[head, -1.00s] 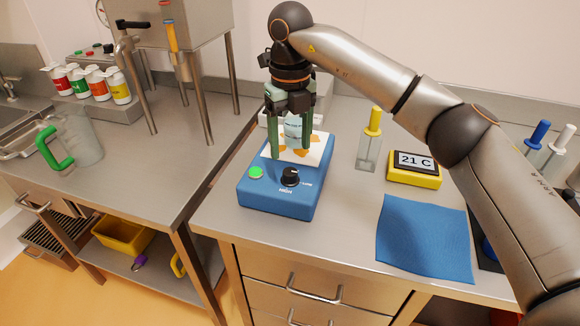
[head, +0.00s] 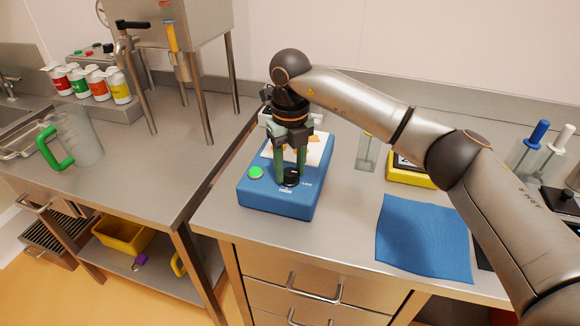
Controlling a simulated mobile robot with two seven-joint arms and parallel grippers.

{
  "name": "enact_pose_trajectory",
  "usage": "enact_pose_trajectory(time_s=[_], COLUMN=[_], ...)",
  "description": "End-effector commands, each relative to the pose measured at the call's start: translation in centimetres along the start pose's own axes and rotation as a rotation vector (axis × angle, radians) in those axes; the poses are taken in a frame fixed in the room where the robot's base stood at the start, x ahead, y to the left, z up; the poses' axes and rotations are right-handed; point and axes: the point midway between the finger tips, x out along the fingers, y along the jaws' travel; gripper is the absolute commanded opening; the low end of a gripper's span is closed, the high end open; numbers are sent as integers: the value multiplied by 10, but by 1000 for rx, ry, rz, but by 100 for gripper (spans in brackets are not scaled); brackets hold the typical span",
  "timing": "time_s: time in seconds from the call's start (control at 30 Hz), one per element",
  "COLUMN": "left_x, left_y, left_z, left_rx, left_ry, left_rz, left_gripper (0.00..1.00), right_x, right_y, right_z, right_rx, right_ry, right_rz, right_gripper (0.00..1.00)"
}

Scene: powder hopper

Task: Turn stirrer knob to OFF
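The stirrer is a blue box (head: 262,195) with a green button (head: 256,173) on the bench. Its black knob (head: 291,178) sits at the front right of the top, with a white pointer mark and small white lettering. My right gripper (head: 290,181) points straight down at the knob. Its green fingers stand apart, one on each side of the knob, with the tips near the stirrer's top. I cannot tell whether they touch the knob. The fingers hide part of the knob and the white plate (head: 316,147) behind. My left gripper is not in view.
A blue cloth (head: 425,240) lies right of the stirrer. The left bench holds a jug with a green handle (head: 52,148) and several bottles (head: 92,84).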

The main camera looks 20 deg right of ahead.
Motion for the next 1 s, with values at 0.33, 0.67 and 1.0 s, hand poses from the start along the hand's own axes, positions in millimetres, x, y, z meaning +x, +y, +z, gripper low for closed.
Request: enact_pose_trajectory(time_s=[0.33, 0.67, 1.0], left_x=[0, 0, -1], left_y=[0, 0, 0], left_z=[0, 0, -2], left_rx=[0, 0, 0], left_ry=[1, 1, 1], left_rz=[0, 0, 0], left_gripper=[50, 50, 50], right_x=[0, -1, -2], right_y=[0, 0, 0], right_z=[0, 0, 1], right_rx=[0, -4, -124], right_ry=[-1, -1, -2], right_rz=[0, 0, -1], right_gripper=[6, 0, 0])
